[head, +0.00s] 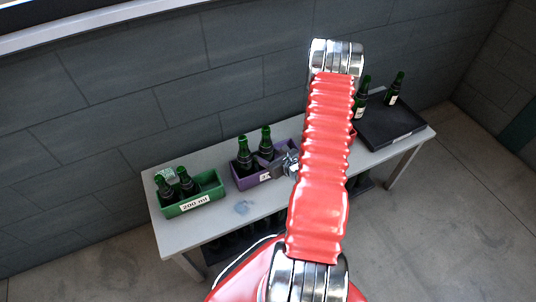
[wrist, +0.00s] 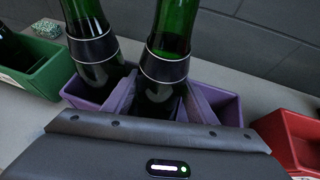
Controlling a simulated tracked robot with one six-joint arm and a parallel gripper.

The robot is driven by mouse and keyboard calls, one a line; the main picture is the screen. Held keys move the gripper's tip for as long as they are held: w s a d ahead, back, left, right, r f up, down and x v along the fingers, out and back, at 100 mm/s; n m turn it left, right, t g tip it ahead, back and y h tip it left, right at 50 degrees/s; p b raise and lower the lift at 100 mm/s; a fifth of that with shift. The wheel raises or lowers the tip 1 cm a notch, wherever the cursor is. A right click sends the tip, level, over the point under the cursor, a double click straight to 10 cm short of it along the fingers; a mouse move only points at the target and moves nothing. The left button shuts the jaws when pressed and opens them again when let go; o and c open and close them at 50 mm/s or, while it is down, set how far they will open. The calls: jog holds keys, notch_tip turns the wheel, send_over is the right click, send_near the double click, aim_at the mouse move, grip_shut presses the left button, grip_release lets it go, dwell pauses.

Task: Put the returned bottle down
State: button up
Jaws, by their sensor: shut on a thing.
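My gripper (head: 272,160) is at the purple crate (head: 243,182) in the middle of the bench. In the wrist view its two fingers (wrist: 162,100) are shut on a dark green bottle (wrist: 165,65) with a black band. The held bottle stands nearly upright in the right part of the purple crate (wrist: 222,103); it also shows in the head view (head: 266,140). Its base is hidden, so I cannot tell if it touches the crate floor. A second green bottle (wrist: 88,45) stands to its left in the same crate.
A green crate (head: 196,203) labelled 200 ml holds two bottles at the left. A red crate (wrist: 290,140) is right of the purple one, mostly behind my arm in the head view. A black tray (head: 390,130) with bottles is at the right end. Grey bench (head: 225,225) shows between.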

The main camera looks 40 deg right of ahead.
dwell(0.3)
jog(key=o, duration=1.2)
jog(key=shift+f, duration=0.15)
jog(key=shift+c, duration=0.2)
jog(key=d+v, duration=0.1)
jog(key=v, duration=1.1)
jog(key=shift+a, duration=0.5)
